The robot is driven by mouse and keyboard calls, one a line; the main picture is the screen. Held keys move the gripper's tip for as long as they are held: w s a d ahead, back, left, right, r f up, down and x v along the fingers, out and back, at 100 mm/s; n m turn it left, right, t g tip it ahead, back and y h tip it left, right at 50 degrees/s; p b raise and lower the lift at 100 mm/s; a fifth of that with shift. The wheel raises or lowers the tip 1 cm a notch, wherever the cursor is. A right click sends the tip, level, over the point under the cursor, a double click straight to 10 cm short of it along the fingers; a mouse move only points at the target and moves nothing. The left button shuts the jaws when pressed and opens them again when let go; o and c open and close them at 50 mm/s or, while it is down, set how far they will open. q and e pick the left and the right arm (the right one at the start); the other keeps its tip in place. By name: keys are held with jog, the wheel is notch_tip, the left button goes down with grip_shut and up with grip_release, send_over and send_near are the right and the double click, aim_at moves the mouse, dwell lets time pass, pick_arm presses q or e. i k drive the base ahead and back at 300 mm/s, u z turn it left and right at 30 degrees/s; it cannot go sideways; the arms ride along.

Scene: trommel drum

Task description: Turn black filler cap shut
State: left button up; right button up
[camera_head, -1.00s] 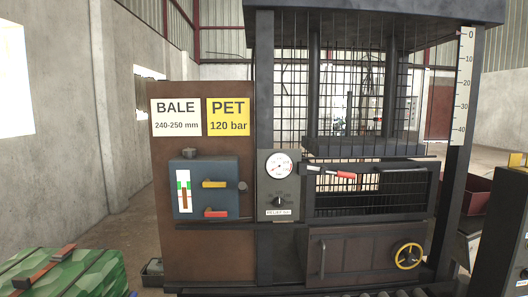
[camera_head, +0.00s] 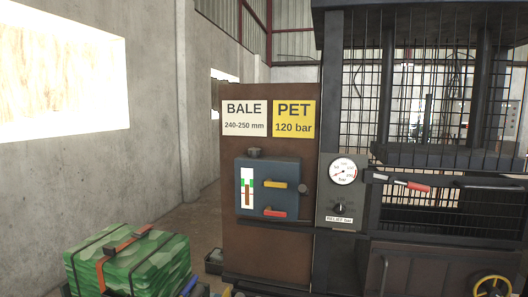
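A small dark cap (camera_head: 254,152) sits on top of the blue-grey tank box (camera_head: 267,186) on the brown panel. It looks like the black filler cap, but it is too small to tell whether it is tight or loose. The box front has a sight gauge (camera_head: 247,188) with green and brown bands, a yellow handle (camera_head: 272,184) and a red handle (camera_head: 273,212). Neither of my grippers is in view.
A green strapped bale (camera_head: 128,262) stands at the lower left. The caged press (camera_head: 420,150) with a pressure dial (camera_head: 343,171) and a red-gripped lever (camera_head: 418,187) fills the right. A small dark tray (camera_head: 214,261) lies on the floor.

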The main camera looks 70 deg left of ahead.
aim_at(253, 151)
jog(key=i, duration=1)
jog(key=u, duration=1.65)
